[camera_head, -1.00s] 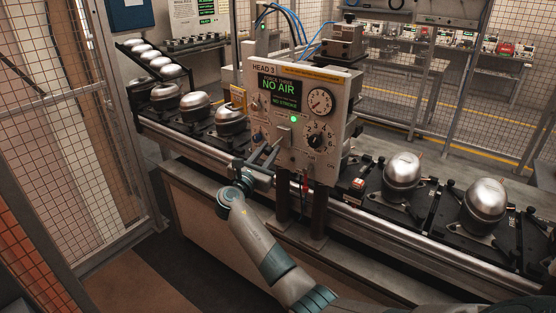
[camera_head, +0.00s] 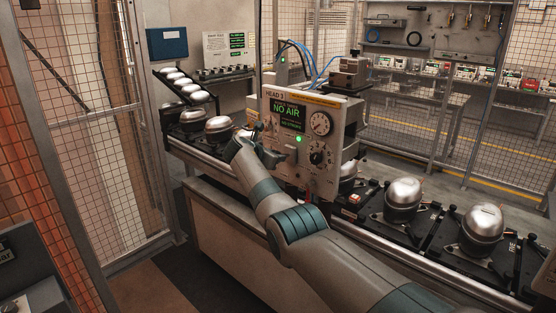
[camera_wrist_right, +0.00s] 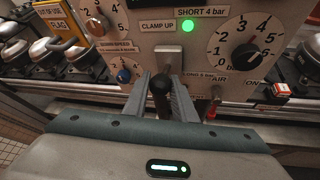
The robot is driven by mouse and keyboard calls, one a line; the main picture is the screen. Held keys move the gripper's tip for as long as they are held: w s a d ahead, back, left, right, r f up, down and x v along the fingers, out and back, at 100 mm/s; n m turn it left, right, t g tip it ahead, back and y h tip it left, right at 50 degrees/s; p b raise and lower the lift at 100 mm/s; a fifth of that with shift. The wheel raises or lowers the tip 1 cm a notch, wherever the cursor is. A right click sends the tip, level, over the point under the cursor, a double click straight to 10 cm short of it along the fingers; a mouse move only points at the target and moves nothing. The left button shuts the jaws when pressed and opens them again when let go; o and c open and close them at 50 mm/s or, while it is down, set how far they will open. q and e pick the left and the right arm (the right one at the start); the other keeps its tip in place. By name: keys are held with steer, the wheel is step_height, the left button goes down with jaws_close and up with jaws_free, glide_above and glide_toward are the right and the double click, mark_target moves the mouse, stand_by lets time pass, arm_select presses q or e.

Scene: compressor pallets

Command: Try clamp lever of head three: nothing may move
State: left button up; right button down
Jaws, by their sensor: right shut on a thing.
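The head three panel (camera_head: 307,150) is a pale box marked HEAD 3, with a screen (camera_head: 287,115) reading NO AIR. A green lamp (camera_head: 299,139) is lit, and in the right wrist view the lamp (camera_wrist_right: 188,26) sits beside the label CLAMP UP. The clamp lever (camera_wrist_right: 162,92), a dark handle, sticks out of the panel toward me below that label. My right gripper (camera_head: 277,158) is at the panel's lower left. In the wrist view the right gripper (camera_wrist_right: 161,98) has one finger on each side of the lever and is shut on it. My left gripper is out of view.
A yellow tag and padlock (camera_wrist_right: 62,25) hang to the left. Compressors (camera_head: 404,192) stand on black pallets along the conveyor. Mesh fencing (camera_head: 80,70) stands at the left.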

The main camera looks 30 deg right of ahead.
steer(key=shift+d+r+y+p, duration=0.2)
steer(key=shift+r+y+p, duration=0.3)
steer(key=shift+y+p, duration=0.15)
steer(key=shift+g, duration=0.3)
steer(key=c, duration=1.5)
jaws_free()
steer(key=shift+d+f, duration=0.1)
steer(key=shift+o, duration=0.2)
steer(key=shift+a, duration=0.2)
steer(key=b+v, duration=0.5)
steer(key=v, duration=1.2)
